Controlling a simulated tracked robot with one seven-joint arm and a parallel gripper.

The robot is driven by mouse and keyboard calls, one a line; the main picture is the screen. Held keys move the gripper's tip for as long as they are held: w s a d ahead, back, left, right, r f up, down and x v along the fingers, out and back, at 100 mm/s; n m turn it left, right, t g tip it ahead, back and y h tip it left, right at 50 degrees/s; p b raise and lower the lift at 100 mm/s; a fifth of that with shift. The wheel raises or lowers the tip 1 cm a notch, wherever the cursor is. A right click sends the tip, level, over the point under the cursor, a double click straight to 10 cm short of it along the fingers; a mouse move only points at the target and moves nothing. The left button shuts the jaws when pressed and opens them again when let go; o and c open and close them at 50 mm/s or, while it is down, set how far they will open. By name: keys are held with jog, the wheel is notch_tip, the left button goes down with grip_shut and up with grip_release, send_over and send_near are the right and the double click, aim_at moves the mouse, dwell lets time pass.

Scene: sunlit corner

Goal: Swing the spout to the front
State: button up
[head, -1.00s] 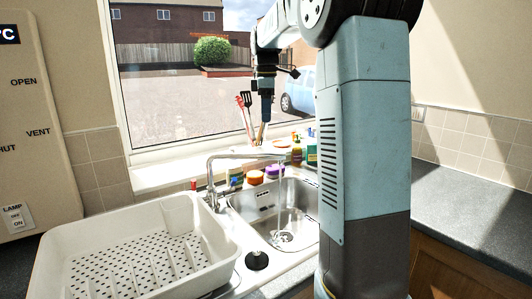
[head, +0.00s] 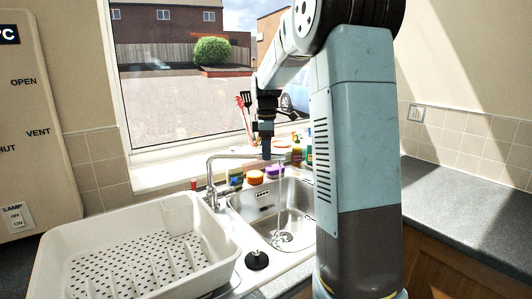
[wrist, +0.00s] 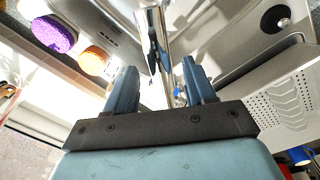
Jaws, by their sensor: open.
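The chrome tap spout (head: 240,156) runs from its post at the left of the sink out to the right, over the basin. Water falls from its end. My gripper (head: 266,152) points down at the outer part of the spout in the head view. In the wrist view the two blue fingers of my gripper (wrist: 158,85) stand apart, with the chrome spout (wrist: 150,22) running up between and beyond them. I cannot tell whether either finger touches it. The finger tips are partly hidden in the head view.
The steel sink basin (head: 292,220) lies below. A white dish rack (head: 225,245) stands at the left, with a black plug (head: 257,260) beside it. A purple sponge (wrist: 52,34) and an orange one (wrist: 94,60) sit behind the tap. Utensils and bottles stand near the window.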

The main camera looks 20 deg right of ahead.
jog(key=shift+f, duration=0.55)
jog(key=shift+c, duration=0.4)
grip_shut()
